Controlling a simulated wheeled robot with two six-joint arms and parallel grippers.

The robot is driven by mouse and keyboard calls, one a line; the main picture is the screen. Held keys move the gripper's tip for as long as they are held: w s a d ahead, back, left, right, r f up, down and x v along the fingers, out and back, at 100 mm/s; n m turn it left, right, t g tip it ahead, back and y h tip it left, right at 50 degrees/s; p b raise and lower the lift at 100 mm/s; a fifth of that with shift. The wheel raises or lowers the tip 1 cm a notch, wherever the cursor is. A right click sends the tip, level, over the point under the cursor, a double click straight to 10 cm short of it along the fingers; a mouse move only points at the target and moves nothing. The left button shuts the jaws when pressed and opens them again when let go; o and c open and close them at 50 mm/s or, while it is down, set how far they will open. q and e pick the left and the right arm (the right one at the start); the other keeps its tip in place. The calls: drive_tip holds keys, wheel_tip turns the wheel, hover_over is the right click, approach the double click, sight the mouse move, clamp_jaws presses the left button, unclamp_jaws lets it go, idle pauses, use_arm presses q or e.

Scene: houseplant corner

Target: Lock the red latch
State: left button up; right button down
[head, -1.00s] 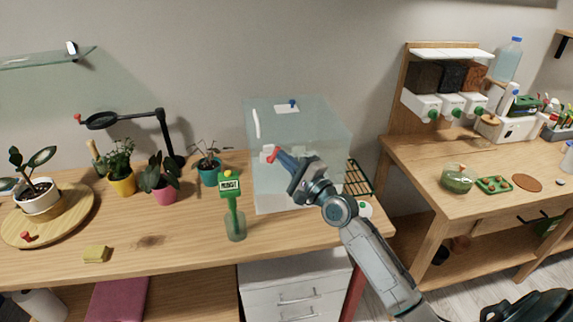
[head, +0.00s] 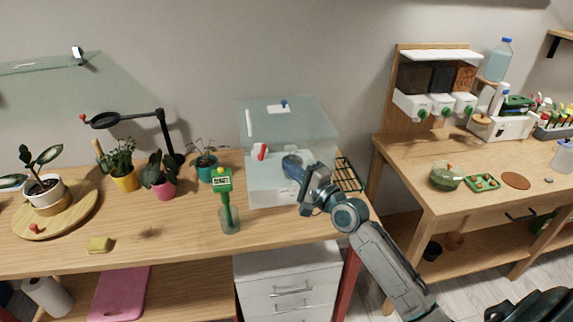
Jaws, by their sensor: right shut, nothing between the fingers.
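The red latch (head: 261,151) sits on a white mount on the front face of a clear glass-like case (head: 290,125) on the wooden bench. It now shows upright and slightly tilted. My right gripper (head: 290,164) is shut and empty. It is in front of the case, to the right of the latch and slightly lower, apart from it. Its wrist hides part of the case's right front. My left gripper is not in view.
Potted plants (head: 123,177) and a magnifier arm (head: 130,119) are to the left. A green rack (head: 347,174) lies right of the case. The bench front has clear room.

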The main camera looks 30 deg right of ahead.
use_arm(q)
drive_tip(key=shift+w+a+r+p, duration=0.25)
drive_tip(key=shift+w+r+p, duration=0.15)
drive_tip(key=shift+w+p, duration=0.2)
use_arm(e)
drive_tip(key=v, duration=0.6)
drive_tip(key=shift+f, duration=0.4)
drive_tip(key=shift+s, duration=0.15)
